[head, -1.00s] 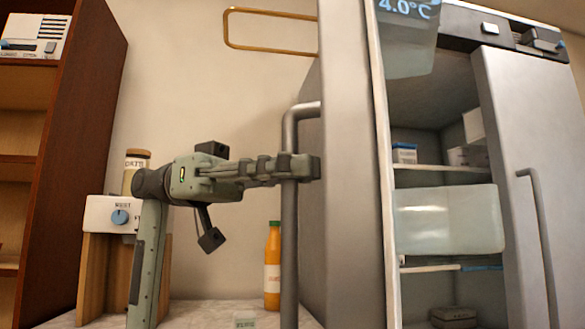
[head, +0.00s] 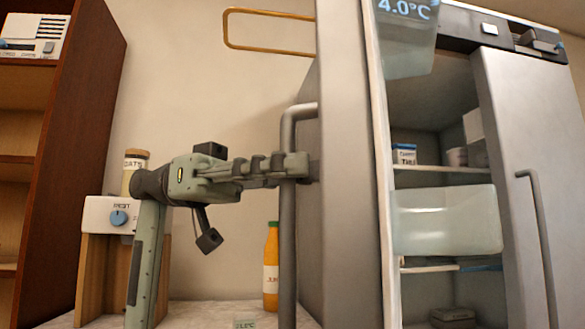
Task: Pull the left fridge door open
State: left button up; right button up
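The left fridge door (head: 346,220) stands open and swung out toward me, seen nearly edge-on. Its grey vertical bar handle (head: 288,240) is on its left side. My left gripper (head: 298,166) comes in from the left and its fingers are closed around the upper part of the handle, hiding a short piece of it. The fridge interior (head: 430,120) shows between the open left door and the right fridge door (head: 525,150), which has its own bar handle (head: 540,240). My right gripper is out of view.
An orange juice bottle (head: 271,270) stands on the pale counter behind the handle. A jar of oats (head: 135,168) and a boxy unit with a blue knob (head: 118,218) are behind my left arm. A brown shelf (head: 75,140) stands at the far left.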

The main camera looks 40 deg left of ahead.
pick_arm(q)
jog(key=s+a, duration=0.1)
jog(key=a, duration=1)
jog(key=shift+s+a, duration=0.3)
jog(key=shift+a, duration=0.1)
